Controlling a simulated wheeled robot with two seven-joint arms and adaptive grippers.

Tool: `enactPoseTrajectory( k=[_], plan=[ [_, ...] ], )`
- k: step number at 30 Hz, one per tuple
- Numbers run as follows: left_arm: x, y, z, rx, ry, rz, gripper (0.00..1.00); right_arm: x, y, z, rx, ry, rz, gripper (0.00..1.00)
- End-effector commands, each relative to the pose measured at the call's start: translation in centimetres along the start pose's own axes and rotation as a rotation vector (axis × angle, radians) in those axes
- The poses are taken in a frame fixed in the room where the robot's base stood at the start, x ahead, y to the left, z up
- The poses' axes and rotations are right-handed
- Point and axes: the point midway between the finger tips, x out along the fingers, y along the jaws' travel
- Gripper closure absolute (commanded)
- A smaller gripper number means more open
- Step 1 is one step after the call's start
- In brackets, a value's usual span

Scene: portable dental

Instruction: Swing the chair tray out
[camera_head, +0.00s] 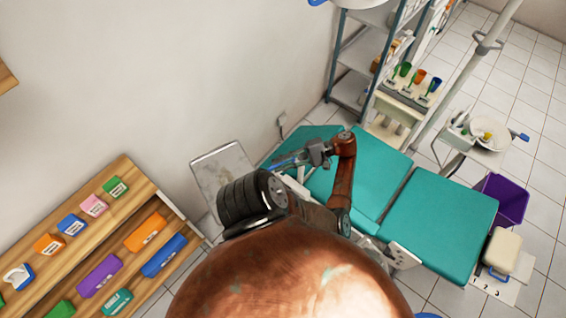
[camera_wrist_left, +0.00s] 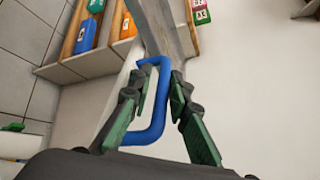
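The chair tray (camera_head: 218,165) is a grey flat plate left of the teal dental chair (camera_head: 438,222), close to the wall. A blue bent handle (camera_wrist_left: 161,95) hangs from a grey part in the left wrist view; it shows small in the head view (camera_head: 284,162). My left gripper (camera_head: 305,157) is at this handle. In the wrist view its two green-and-black fingers (camera_wrist_left: 160,82) stand apart, one on each side of the handle's bar, with a gap visible. My copper arm and a black ridged part hide the tray's near side. My right gripper is not in view.
Wooden shelves (camera_head: 122,190) with coloured boxes stand at the lower left. A metal rack (camera_head: 358,58) stands behind the chair. A pole (camera_head: 462,85), a white basin (camera_head: 492,135) and a purple bin (camera_head: 507,198) are to the right. Tiled floor is clear at far right.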

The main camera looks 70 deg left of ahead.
Motion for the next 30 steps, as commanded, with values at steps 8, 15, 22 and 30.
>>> enactPoseTrajectory(
  k=[8, 15, 22, 30],
  plan=[
    [-3.1, -0.1, 0.0, 0.001, 0.004, 0.003, 0.83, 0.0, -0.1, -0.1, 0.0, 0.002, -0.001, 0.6],
    [-8.0, 0.0, 0.0, 0.004, 0.004, 0.005, 0.83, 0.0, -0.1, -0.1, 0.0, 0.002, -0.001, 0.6],
    [-10.9, 0.1, 0.0, 0.003, -0.001, 0.002, 0.83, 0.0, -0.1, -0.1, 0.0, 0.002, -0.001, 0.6],
    [-12.0, 0.1, 0.1, 0.002, 0.0, 0.001, 0.83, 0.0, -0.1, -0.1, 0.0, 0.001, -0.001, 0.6]
  ],
)
